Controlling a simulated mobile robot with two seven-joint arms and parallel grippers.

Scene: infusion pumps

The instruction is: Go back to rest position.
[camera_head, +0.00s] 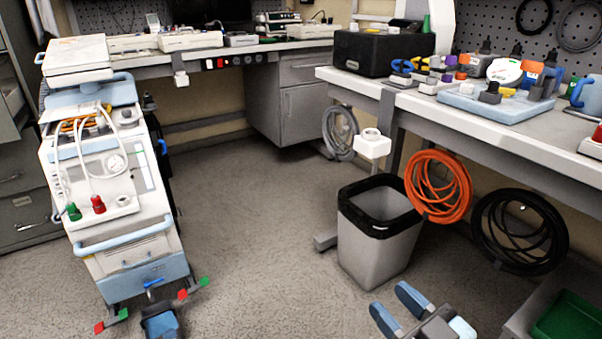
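My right gripper (391,298) is at the bottom edge, right of the middle, in front of the waste bin. Its two light-blue fingers stand apart, with nothing between them. My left gripper (160,318) is at the bottom edge on the left, just in front of the base of the white and blue medical cart (105,190). Only a small blue and dark part of it shows, and the picture edge cuts it off. I cannot tell whether its fingers are apart. I see nothing held in either gripper.
A grey bin (378,250) with a black liner stands under the right workbench (470,122). Orange (438,187) and black (518,232) coils hang below that bench. A green tray (568,318) is at the lower right. The carpet (245,240) between cart and bin is clear.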

